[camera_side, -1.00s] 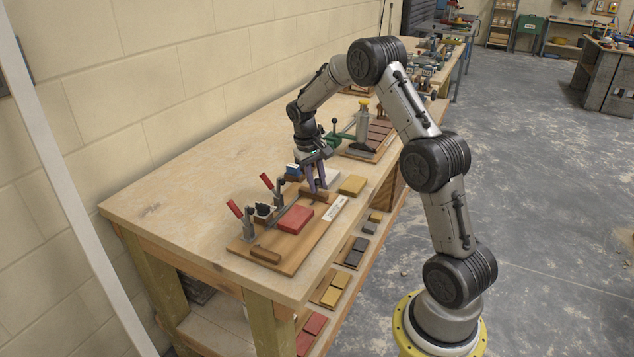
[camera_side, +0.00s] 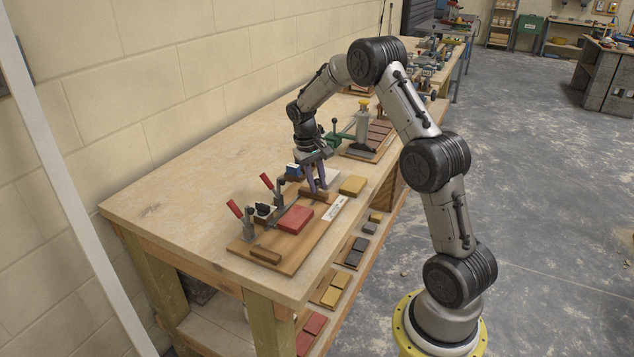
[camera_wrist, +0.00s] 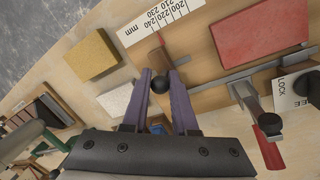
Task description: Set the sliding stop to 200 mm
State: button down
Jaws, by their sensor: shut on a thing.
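The sliding stop (camera_side: 312,197) is a brown wooden bar across the wooden jig board (camera_side: 284,262). In the wrist view the stop (camera_wrist: 177,47) shows with a black round knob (camera_wrist: 159,86) and a thin red pointer (camera_wrist: 158,39) beside a white mm scale (camera_wrist: 160,18). The pointer lies near the 210 to 220 marks; the exact reading is too small to tell. My gripper (camera_wrist: 160,76) has its purple fingers shut around the knob. In the side view my gripper (camera_side: 317,187) is down at the stop.
A red block (camera_side: 295,219) lies on the board. Red-handled clamps (camera_side: 234,208) stand along its wall side, and a LOCK/FREE plate (camera_wrist: 294,88) is near one lever. A yellow block (camera_side: 352,185) and a press (camera_side: 362,122) are beyond the board. The near bench surface is clear.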

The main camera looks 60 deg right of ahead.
aim_at(314, 204)
jog(key=shift+r, duration=0.1)
jog(key=a, duration=0.3)
jog(key=shift+a, duration=0.3)
jog(key=c, duration=0.7)
grip_release()
jog(key=r, duration=0.4)
jog(key=w+a+r, duration=0.1)
jog(key=r, duration=0.4)
jog(key=a+r, duration=0.1)
jog(key=r, duration=0.3)
jog(key=shift+w+a+r, duration=0.1)
jog(key=shift+w+r, duration=0.15)
jog(key=shift+r, duration=0.05)
jog(key=shift+a, duration=0.1)
